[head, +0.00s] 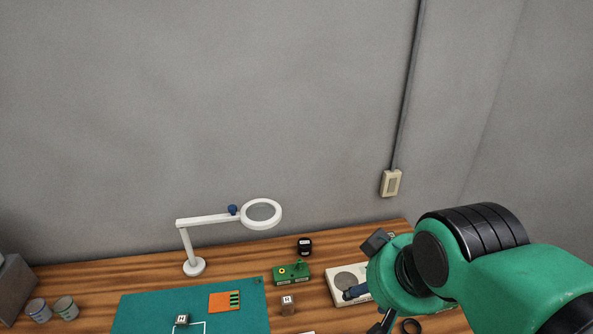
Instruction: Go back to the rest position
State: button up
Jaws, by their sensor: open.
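My gripper (383,318) is at the lower right, at the end of my green and black arm. Its dark fingers are partly cut off by the bottom edge of the picture and partly behind my wrist. The jaws are open, and I see nothing between them. The gripper is over the right part of the wooden table (240,245), in front of a white device with a round grey disc (347,281), which my wrist partly covers.
A magnifier lamp (194,267) stands at the back. A teal mat (135,312) bears an orange board (222,301) and a small block (182,319). A green board (291,275), a brown block (288,308), a black item (305,246) and a black ring (411,326) lie nearby. Two tins (38,310) stand left.

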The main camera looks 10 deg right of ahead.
notch_tip(320, 180, down, 4)
jog(key=b, duration=0.3)
jog(key=shift+f+b, duration=0.25)
jog(key=shift+b, duration=0.15)
